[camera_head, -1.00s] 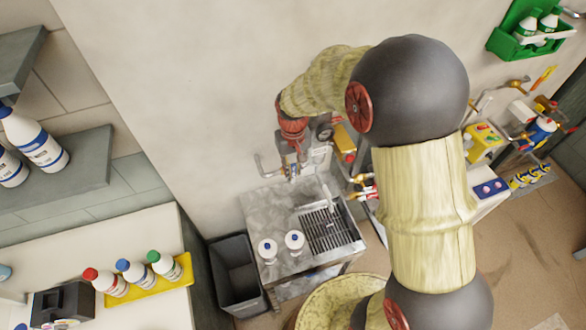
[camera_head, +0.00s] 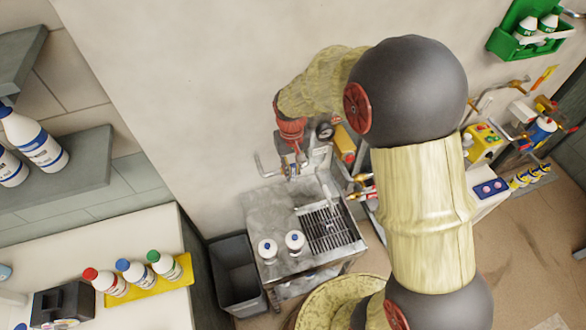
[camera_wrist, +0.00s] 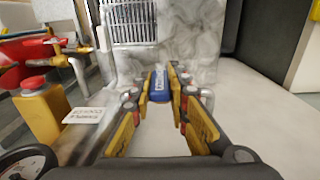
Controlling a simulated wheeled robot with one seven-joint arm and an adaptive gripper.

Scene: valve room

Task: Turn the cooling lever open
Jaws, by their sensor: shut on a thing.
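The lever has a blue grip (camera_wrist: 160,84), seen in the wrist view between my fingertips. My gripper (camera_wrist: 161,88) is shut on it, with a yellow-sided finger on each side. The rest of the lever and its pivot are hidden or too small to make out. In the head view my gripper (camera_head: 292,169) is at the wall above the back of the grey sink bench, and the blue grip cannot be made out there.
The grey bench (camera_head: 270,212) carries two white bottles (camera_head: 294,241) and a dark grate (camera_head: 328,228). Pipes, a gauge (camera_head: 325,130) and a yellow part (camera_head: 345,142) sit close to the right of my gripper. A white label (camera_wrist: 84,115) is left in the wrist view. A grey bin (camera_head: 236,274) stands left of the bench.

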